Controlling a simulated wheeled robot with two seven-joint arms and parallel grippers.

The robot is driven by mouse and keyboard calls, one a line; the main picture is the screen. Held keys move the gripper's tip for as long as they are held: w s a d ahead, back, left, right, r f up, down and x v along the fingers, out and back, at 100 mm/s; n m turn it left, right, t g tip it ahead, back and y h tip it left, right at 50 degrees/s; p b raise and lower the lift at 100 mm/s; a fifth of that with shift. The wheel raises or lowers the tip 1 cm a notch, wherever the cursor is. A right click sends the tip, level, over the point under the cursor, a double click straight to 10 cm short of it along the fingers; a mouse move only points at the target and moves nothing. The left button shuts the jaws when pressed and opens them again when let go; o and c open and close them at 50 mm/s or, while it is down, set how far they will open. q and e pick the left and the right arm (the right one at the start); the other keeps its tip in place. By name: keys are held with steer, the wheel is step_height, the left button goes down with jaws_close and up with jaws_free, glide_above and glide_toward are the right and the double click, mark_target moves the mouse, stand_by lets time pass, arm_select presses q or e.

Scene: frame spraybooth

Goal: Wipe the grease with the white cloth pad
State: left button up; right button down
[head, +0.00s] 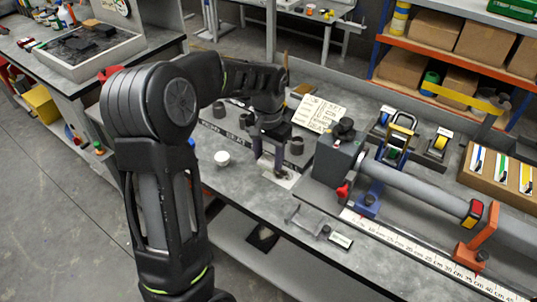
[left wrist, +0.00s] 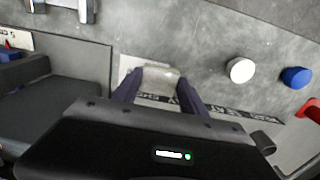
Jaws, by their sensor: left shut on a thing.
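My left gripper (head: 272,170) reaches down over the grey bench in the head view. It also shows in the left wrist view (left wrist: 160,78), shut on a pale pad, which looks like the white cloth pad (left wrist: 157,74). The pad is low at the bench top, over or beside a whitish patch (left wrist: 128,63); I cannot tell whether it is touching. A small brownish mark shows at the fingertips in the head view, but I cannot tell whether it is the grease. My right gripper is not in view.
A white round piece (head: 221,157) stands left of the gripper, with a blue cap (left wrist: 297,77) beyond it in the wrist view. A dark machine block with a long grey tube (head: 420,190) stands right. A ruler strip (head: 400,252) runs along the front edge.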

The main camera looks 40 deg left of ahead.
mark_target(285, 185)
arm_select(q)
steer(key=shift+f+b, duration=0.8)
steer(key=shift+f, duration=0.65)
steer(key=shift+f+b, duration=0.4)
steer(key=shift+f, duration=0.2)
steer(key=shift+d, duration=0.1)
steer(key=shift+d+r, duration=0.15)
steer(key=shift+d, duration=1.25)
steer(key=shift+d, duration=0.1)
steer(key=shift+d, duration=1.45)
steer(key=shift+f, duration=0.2)
steer(key=shift+a, duration=0.15)
